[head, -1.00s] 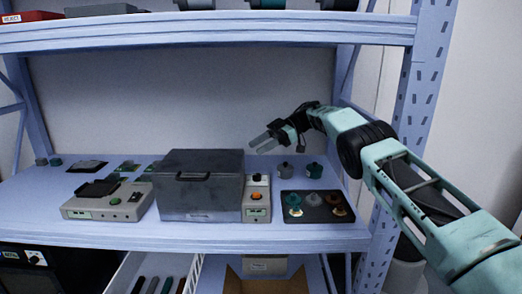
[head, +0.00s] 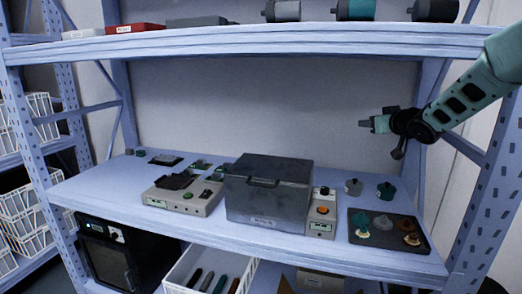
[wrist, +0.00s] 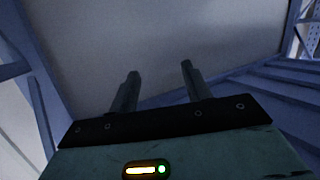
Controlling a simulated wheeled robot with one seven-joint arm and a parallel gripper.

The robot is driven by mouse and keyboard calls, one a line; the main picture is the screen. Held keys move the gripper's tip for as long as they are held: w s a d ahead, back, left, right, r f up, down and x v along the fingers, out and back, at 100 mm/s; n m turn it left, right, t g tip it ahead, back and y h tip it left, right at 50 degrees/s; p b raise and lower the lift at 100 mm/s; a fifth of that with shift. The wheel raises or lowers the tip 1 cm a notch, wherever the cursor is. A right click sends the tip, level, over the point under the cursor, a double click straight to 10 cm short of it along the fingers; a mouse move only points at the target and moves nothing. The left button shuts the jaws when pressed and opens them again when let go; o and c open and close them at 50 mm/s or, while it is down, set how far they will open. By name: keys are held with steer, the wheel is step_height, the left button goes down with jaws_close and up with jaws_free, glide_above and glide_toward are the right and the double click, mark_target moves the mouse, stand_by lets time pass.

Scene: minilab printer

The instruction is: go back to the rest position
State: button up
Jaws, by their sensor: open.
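My gripper (head: 368,123) is at the right in the head view, held in the air above the middle shelf and under the upper shelf. It points left and holds nothing. In the wrist view my gripper (wrist: 158,85) shows two fingers well apart with nothing between them. Behind them are a plain grey wall and blue shelf parts.
On the middle shelf (head: 110,185) stand a dark grey box (head: 265,195), a control unit (head: 322,215), a flat device (head: 180,195) and a dark tray (head: 365,238) with several small parts. Blue posts and the upper shelf (head: 250,42) frame the space.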

steer(key=s+a+f+m+g+h, duration=0.1)
steer(key=s+f+g, duration=0.4)
steer(key=s, duration=0.9)
steer(key=s+f+m+g+h, duration=0.1)
steer(key=s+f+g, duration=0.35)
steer(key=s, duration=0.95)
steer(key=s+a+f+m+g+h, duration=0.1)
steer(key=s+f+g, duration=0.2)
steer(key=s+f, duration=0.75)
steer(key=s+a+r+n+g+p, duration=0.2)
steer(key=s+a+r+n+p, duration=0.5)
steer(key=s+a+r+p, duration=0.5)
steer(key=s+a+r, duration=0.3)
steer(key=a+r, duration=0.2)
steer(key=a, duration=0.1)
steer(key=shift+y, duration=0.3)
steer(key=shift+a+g, duration=0.1)
steer(key=shift+g, duration=0.15)
